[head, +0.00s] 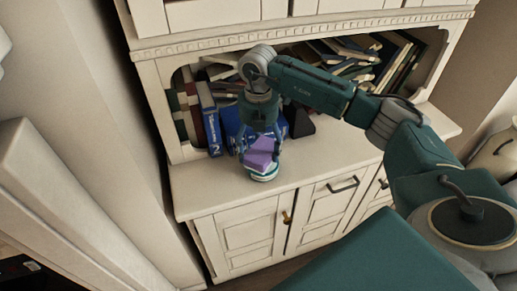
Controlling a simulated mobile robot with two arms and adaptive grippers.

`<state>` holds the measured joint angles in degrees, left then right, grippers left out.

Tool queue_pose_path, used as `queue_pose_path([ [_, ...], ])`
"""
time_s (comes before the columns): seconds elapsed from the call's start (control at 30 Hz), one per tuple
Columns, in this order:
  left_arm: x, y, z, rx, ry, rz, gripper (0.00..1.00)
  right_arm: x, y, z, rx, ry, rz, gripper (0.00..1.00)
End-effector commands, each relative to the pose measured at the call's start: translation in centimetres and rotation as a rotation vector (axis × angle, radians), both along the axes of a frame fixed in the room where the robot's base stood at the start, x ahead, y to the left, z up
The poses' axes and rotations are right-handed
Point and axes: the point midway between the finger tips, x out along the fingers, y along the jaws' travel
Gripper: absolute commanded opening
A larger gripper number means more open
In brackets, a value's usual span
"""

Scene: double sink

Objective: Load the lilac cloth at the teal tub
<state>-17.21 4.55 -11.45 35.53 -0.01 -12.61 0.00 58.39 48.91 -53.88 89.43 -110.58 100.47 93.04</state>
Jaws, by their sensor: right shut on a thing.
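The lilac cloth (259,158) is a small folded purple block between the fingers of my right gripper (261,148). My right gripper points down and is shut on it. A small round tub (265,175), pale with a teal band, stands on the cabinet top directly below the cloth. The cloth hides most of the tub's opening. I cannot tell whether the cloth is inside the rim or just above it. My left gripper is not in view.
A white cabinet (235,202) carries the tub near its front edge. Books fill the recess behind, with blue ones (209,120) close to my right gripper. The cabinet top is bare to the left and right of the tub.

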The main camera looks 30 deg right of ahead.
Motion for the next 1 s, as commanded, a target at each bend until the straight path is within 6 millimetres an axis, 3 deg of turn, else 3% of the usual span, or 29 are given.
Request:
queue_pose_path([
  [0.5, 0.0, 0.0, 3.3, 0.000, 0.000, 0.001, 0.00, 0.1, 0.0, 4.6, 0.000, -0.001, -0.001, 0.52],
  [1.0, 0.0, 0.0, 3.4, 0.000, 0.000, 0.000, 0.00, 0.0, 0.0, 4.8, 0.000, -0.001, -0.001, 0.52],
])
